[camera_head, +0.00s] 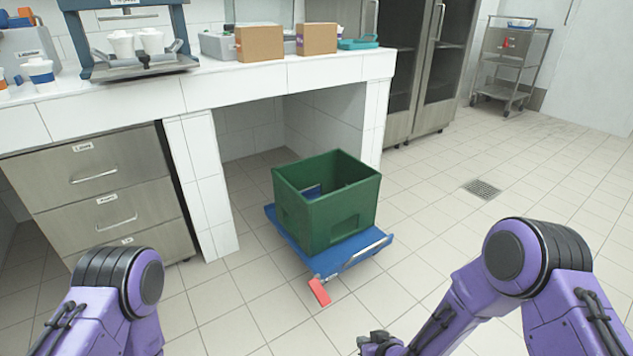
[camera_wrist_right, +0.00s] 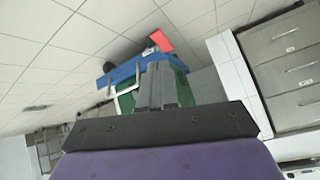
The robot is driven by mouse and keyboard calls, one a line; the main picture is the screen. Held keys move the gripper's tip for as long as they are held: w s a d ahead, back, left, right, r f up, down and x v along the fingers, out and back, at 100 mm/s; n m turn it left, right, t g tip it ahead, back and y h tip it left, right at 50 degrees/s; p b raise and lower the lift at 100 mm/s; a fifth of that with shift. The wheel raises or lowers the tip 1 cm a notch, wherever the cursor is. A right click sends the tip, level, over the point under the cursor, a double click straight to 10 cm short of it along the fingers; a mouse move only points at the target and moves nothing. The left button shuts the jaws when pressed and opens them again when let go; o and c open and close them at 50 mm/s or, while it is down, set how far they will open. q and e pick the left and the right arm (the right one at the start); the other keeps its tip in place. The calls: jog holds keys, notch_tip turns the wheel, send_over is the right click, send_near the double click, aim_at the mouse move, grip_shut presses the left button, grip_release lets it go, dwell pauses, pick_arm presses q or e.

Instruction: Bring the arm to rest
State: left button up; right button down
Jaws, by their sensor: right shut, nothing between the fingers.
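My right gripper (camera_head: 378,343) shows at the bottom edge of the head view, low in front of me and only partly in frame. In the right wrist view its grey fingers (camera_wrist_right: 157,82) are together, with nothing between them. They point toward the green crate (camera_wrist_right: 181,84) on the blue trolley (camera_wrist_right: 123,72), and appear apart from both. My right arm is bent, its purple elbow at the lower right of the head view. My left arm's purple elbow shows at the lower left; the left gripper is out of view.
The green crate (camera_head: 300,218) stands on a blue trolley (camera_head: 372,251) with a red pedal (camera_head: 319,291) on the floor. A white counter (camera_head: 235,88) holds a machine with two white cups (camera_head: 136,42) and cardboard boxes (camera_head: 259,43). Drawers (camera_head: 95,171) stand left.

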jog(key=s+d+f+m+g+h+b, duration=0.25)
jog(key=s+d+f, duration=0.3)
jog(key=s, duration=0.35)
jog(key=s+d+f+m+g+h+b, duration=0.1)
jog(key=s+d+f+m+h+b, duration=0.2)
jog(key=s+d, duration=0.5)
jog(key=s+d+f+m+g+h+b, duration=0.1)
jog(key=s+d+f+m+g+b, duration=0.25)
jog(key=s, duration=0.75)
notch_tip(320, 180, up, 36)
jog(key=d+t+p, duration=0.1)
jog(key=t+p, duration=0.1)
jog(key=p, duration=3.5)
jog(key=shift+w+h, duration=0.35)
jog(key=shift+w, duration=0.1)
